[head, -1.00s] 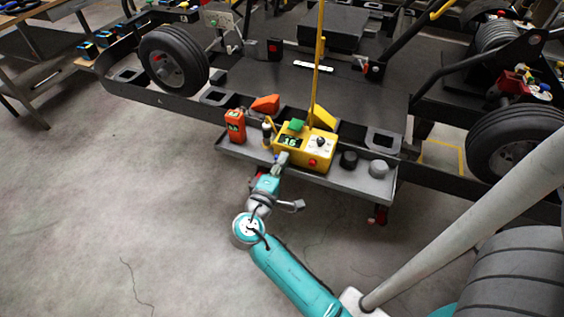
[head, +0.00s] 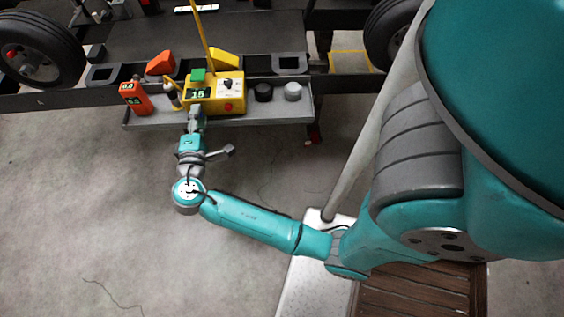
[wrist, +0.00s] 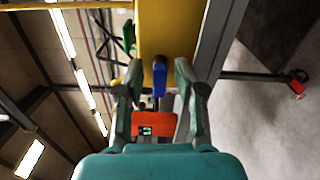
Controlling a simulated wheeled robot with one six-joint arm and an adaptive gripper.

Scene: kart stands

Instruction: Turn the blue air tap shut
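The blue air tap (wrist: 159,78) shows in the wrist view as a small blue lever at the end of the yellow box (wrist: 168,30). My gripper (wrist: 158,75) is open, with one finger on each side of the tap and gaps visible between. In the head view the yellow box (head: 228,94) stands on the grey tray, its display reading about 15. My gripper (head: 196,113) is at the box's near left side and hides the tap there.
An orange meter (head: 134,98) and a dark cylinder (head: 172,96) stand left of the box. A black knob (head: 263,91) and a grey knob (head: 292,90) sit right of it on the tray (head: 275,113). A yellow pole (head: 199,40) rises behind. The floor in front is clear.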

